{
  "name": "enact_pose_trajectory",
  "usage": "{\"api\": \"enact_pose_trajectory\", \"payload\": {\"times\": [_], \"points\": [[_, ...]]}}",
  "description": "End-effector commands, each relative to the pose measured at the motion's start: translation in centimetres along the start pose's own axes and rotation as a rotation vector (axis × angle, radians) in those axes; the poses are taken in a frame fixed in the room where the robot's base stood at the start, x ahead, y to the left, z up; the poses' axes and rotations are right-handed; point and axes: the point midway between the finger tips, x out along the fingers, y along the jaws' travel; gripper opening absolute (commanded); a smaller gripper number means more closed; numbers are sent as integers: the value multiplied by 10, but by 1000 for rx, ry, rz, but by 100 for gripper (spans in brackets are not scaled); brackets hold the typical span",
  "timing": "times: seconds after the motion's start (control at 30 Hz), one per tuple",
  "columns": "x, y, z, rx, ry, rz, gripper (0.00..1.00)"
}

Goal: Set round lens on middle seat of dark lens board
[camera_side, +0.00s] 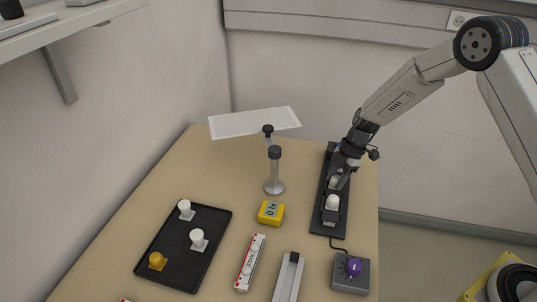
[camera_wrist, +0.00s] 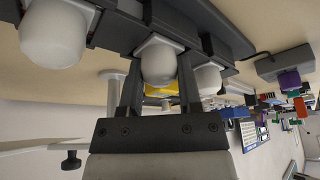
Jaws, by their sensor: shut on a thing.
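The dark lens board (camera_side: 318,219) lies along the right side of the bench. My gripper (camera_side: 341,176) is over its middle, fingers pointing down. In the wrist view my gripper (camera_wrist: 160,80) is shut on a white round lens (camera_wrist: 157,60), with one finger on each side of it. The lens's square base is at the board's middle, but I cannot tell whether it rests fully in the seat. Another white lens (camera_side: 333,203) stands at the board's near end. The wrist view shows white lenses to the left (camera_wrist: 55,36) and right (camera_wrist: 208,79) of the held one.
A black tray (camera_side: 216,222) at left holds two white pieces (camera_side: 197,239) and an orange one (camera_side: 157,261). A post (camera_side: 274,170), a yellow box (camera_side: 271,212), a red-white bar (camera_side: 250,263), a grey channel (camera_side: 288,278) and a purple-knob box (camera_side: 351,275) stand between and nearer.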

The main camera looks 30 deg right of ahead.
Motion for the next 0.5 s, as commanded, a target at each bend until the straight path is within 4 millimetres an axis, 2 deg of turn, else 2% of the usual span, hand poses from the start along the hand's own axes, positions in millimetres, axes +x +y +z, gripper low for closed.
{"api": "enact_pose_trajectory", "payload": {"times": [0.03, 0.13, 0.5], "points": [[1, 0, 0, 0, 0, 0, 47], [0, 0, 0, 0, 0, 0, 79], [0, 0, 0, 0, 0, 0, 79]]}}
